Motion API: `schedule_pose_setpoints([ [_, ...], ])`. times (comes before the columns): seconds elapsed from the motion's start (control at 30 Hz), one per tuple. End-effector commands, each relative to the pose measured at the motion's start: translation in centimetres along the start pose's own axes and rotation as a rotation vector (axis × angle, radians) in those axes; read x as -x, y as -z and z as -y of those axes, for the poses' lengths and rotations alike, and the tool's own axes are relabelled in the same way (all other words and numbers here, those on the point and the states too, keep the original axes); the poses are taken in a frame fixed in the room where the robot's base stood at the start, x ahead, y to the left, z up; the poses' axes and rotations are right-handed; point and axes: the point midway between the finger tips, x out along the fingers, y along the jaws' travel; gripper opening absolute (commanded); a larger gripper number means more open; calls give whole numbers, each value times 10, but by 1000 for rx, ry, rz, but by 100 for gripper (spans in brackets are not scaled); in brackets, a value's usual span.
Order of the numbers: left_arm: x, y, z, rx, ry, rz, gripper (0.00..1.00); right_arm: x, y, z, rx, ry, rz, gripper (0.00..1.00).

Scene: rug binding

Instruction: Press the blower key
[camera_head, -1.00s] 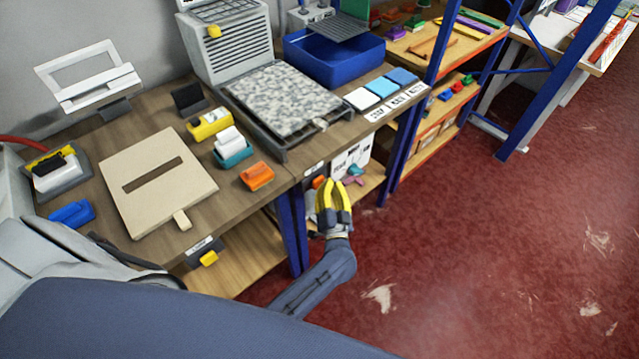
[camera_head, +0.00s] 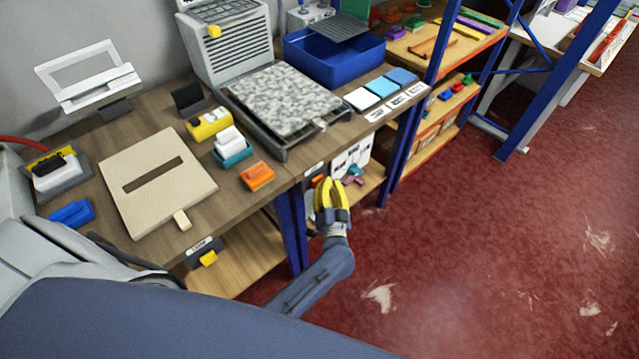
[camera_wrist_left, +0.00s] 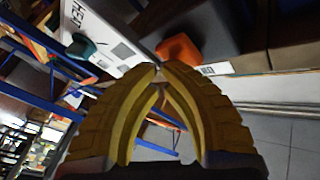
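No key carries a readable blower label, so I cannot tell which one is the blower key. My left gripper (camera_head: 330,184) is low in front of the bench's edge, its yellow fingers drawn together and empty. In the left wrist view the fingertips (camera_wrist_left: 160,70) almost meet, just short of an orange key-like block (camera_wrist_left: 180,48). Contact with it is not clear. A teal knob (camera_wrist_left: 80,46) sits on a white panel (camera_wrist_left: 108,40) with partly visible lettering. A yellow key (camera_head: 208,258) sits under a small label at the bench front. My right gripper is out of view.
The bench (camera_head: 240,200) holds a beige slotted board (camera_head: 150,205), an orange block (camera_head: 257,176) and a speckled plate (camera_head: 285,98). A blue tray (camera_head: 335,62) stands behind. Blue posts (camera_head: 293,230) flank the lower shelf. The red floor (camera_head: 480,250) is open at right.

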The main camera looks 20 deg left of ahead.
Motion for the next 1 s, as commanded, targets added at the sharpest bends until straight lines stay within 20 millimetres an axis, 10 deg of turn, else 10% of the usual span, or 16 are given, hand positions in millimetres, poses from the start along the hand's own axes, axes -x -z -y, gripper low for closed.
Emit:
schedule_pose_setpoints([
  [1.0,10,5,-5,0,1,1,0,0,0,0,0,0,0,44],
])
